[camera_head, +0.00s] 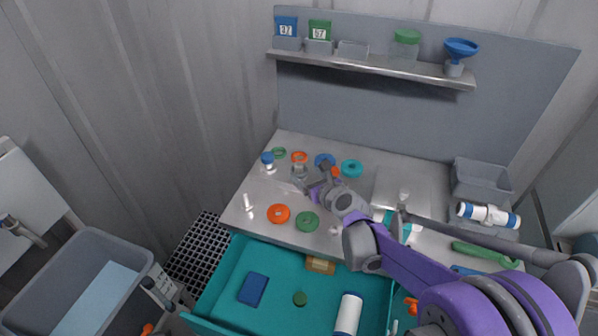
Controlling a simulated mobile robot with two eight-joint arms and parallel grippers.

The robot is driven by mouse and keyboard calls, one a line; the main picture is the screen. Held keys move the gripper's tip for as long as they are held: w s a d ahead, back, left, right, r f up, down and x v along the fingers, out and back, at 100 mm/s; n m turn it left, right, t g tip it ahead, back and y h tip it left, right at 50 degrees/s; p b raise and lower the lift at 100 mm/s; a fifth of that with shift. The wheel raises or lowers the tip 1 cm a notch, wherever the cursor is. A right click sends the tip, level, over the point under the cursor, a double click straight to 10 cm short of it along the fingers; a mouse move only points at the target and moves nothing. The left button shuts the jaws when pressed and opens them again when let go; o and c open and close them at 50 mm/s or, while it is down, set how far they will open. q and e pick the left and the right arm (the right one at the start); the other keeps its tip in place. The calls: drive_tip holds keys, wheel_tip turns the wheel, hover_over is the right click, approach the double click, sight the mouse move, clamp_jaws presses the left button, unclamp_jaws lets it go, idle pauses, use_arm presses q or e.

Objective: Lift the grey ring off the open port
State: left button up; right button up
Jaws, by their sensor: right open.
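A small grey ring-like piece (299,171) shows on the worktop, just behind my right gripper's tips. It seems to sit on a port, but it is too small to tell how it is seated. My right gripper (308,187) is open and low over the worktop, just in front of the grey piece. The picture does not show whether its fingers touch it. My right arm comes in from the lower right and hides part of the worktop. My left gripper is not in view.
Orange (278,213), green (307,221) and teal (351,168) rings lie around the gripper. A blue-capped vessel (267,160) and a white upright piece (248,203) stand left. An open teal drawer (222,290) is in front; a shelf (370,66) is behind.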

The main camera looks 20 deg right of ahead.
sight(301, 172)
drive_tip(key=x, duration=0.4)
drive_tip(key=shift+s, duration=0.1)
drive_tip(key=c, duration=1.1)
